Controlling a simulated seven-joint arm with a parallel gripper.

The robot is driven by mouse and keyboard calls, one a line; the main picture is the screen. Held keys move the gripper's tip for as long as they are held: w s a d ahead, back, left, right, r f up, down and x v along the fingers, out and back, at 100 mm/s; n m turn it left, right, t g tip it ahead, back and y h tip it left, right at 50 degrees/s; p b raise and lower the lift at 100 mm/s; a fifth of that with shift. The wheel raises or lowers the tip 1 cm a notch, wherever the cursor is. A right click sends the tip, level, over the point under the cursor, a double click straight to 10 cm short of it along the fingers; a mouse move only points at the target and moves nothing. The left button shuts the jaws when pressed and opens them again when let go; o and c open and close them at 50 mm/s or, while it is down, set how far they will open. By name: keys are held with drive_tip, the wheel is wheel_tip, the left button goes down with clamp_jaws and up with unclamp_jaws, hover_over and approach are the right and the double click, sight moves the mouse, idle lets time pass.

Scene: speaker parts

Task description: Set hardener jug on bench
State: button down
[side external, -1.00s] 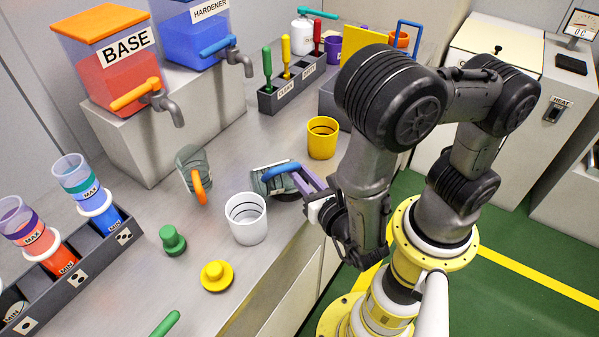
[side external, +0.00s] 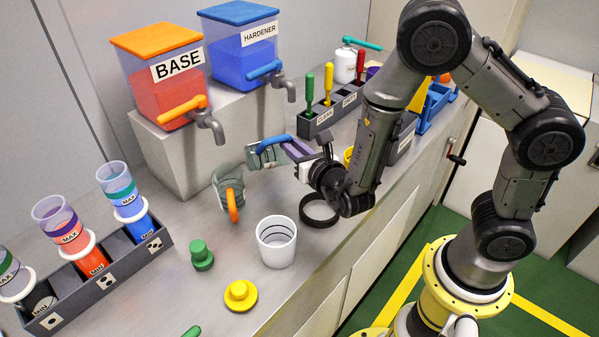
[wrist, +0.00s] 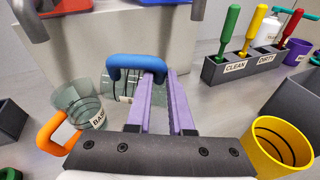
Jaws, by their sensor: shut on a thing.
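The hardener jug (side external: 258,158) is a clear grey jug with a blue handle (side external: 273,141). My gripper (side external: 293,149) has its purple fingers shut on that handle, also seen in the wrist view (wrist: 155,90). The jug looks tipped, with the handle uppermost; its body (wrist: 116,88) is partly hidden behind the fingers in the wrist view. I cannot tell whether it touches the bench (side external: 240,262). It is to the right of the base jug (side external: 226,182), which stands upright with an orange handle.
A black ring (side external: 304,215) and white cup (side external: 275,258) are nearby. A yellow cup (wrist: 262,148) is right of my gripper. Dispensers (side external: 165,82) stand on a raised block behind. A tool holder (side external: 325,121) is at back right. Front-left bench has a green knob (side external: 202,256) and yellow piece (side external: 240,296).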

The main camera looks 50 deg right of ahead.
drive_tip(key=shift+n+y, duration=0.4)
drive_tip(key=w+d+r, duration=0.2)
drive_tip(key=shift+w+d+r, duration=0.3)
drive_tip(key=shift+w+r, duration=0.05)
drive_tip(key=shift+w, duration=0.05)
drive_tip(key=n, duration=0.3)
drive_tip(key=r+n, duration=0.1)
drive_tip(key=shift+w, duration=0.25)
drive_tip(key=n, duration=0.4)
drive_tip(key=shift+w+r, duration=0.15)
drive_tip(key=shift+w, duration=0.05)
drive_tip(key=n, duration=0.3)
drive_tip(key=shift+w+d+t, duration=0.15)
drive_tip(key=shift+t, duration=0.25)
drive_tip(key=n, duration=0.2)
drive_tip(key=f+n, duration=0.1)
drive_tip(key=n, duration=0.1)
drive_tip(key=shift+w+d+f+t, duration=0.1)
drive_tip(key=shift+d+t, duration=0.05)
drive_tip(key=shift+t, duration=0.15)
drive_tip(key=shift+d+f+n+t+h, duration=0.15)
drive_tip(key=shift+f+n, duration=0.5)
drive_tip(key=shift+f, duration=0.85)
drive_tip(key=shift+f+n+t+h, duration=0.15)
drive_tip(key=shift+f+n, duration=0.55)
drive_tip(key=shift+f, duration=0.8)
drive_tip(key=shift+d+f+n+h, duration=0.15)
drive_tip(key=shift+f+n, duration=0.5)
drive_tip(key=shift+f, duration=0.85)
drive_tip(key=shift+f, duration=0.15)
